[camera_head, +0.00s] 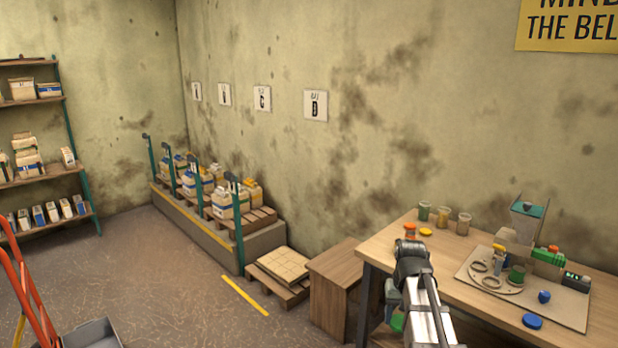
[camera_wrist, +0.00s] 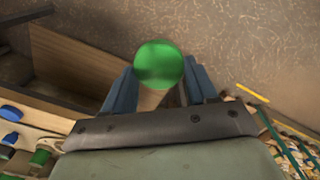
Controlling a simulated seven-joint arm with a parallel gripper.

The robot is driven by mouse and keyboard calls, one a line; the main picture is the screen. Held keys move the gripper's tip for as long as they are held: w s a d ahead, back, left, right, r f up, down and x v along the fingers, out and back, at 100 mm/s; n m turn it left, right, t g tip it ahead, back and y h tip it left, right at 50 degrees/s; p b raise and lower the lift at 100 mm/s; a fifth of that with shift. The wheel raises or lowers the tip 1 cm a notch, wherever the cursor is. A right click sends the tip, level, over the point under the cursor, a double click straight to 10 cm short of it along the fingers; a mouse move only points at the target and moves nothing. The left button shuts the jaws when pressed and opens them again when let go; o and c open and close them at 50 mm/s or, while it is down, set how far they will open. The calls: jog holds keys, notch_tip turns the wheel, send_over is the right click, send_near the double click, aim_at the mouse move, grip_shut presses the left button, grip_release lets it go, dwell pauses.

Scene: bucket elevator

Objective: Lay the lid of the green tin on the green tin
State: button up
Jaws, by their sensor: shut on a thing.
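A round green lid (camera_wrist: 158,65) is held between the two blue-grey fingers of my gripper (camera_wrist: 160,88) in the wrist view. A bit of green, likely the same lid (camera_head: 397,322), shows beside my arm in the head view, off the table's near left side. A small green container (camera_head: 516,276) stands on the light board by the machine, and another green one (camera_head: 424,211) stands at the back of the table. I cannot tell for sure which is the green tin. The far side of the lid's grip is hidden.
The wooden table (camera_head: 465,268) carries a board (camera_head: 567,312) with a small machine (camera_head: 522,232), rings, a blue knob (camera_head: 544,296) and a blue disc (camera_head: 532,321). Orange (camera_head: 410,230) and yellow (camera_head: 426,232) pieces lie near two more jars. A wooden box (camera_head: 335,290) stands left of the table.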

jog(key=a+n, duration=0.1)
jog(key=a, duration=0.7)
notch_tip(320, 180, up, 10)
jog(key=m, duration=2)
send_over(505, 310)
notch_tip(505, 310, down, 18)
jog(key=shift+d+r, duration=0.1)
jog(key=shift+r, duration=0.05)
